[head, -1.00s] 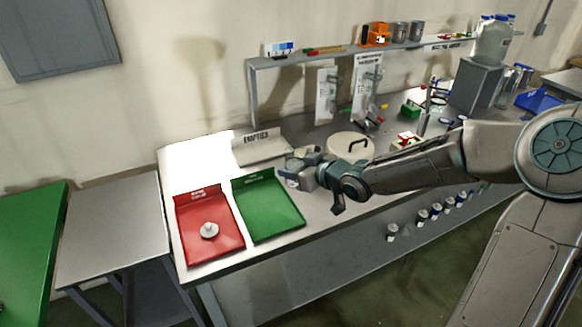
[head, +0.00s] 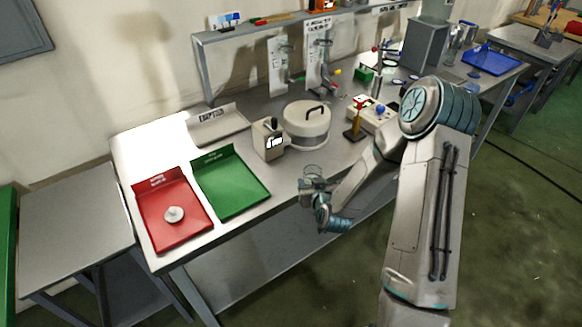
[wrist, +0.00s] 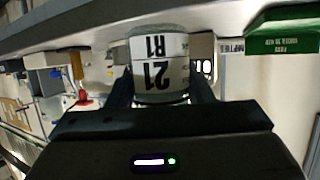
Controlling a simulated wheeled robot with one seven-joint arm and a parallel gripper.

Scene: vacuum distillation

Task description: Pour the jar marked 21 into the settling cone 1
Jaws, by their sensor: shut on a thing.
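My gripper (head: 313,186) is shut on a clear jar with a white label reading 21 R1 (wrist: 158,68). In the head view the jar (head: 313,171) shows as a small glass shape above the fingers, over the table's front edge. In the wrist view the picture is upside down, and the jar sits between both fingers; it looks roughly upright. Its contents are not clear. I cannot make out settling cone 1 for certain; two labelled white panels (head: 318,58) stand under the back shelf with small fittings at their feet.
Green (head: 232,185) and red (head: 160,216) trays lie left. The back shelf (head: 245,35) overhangs the table.

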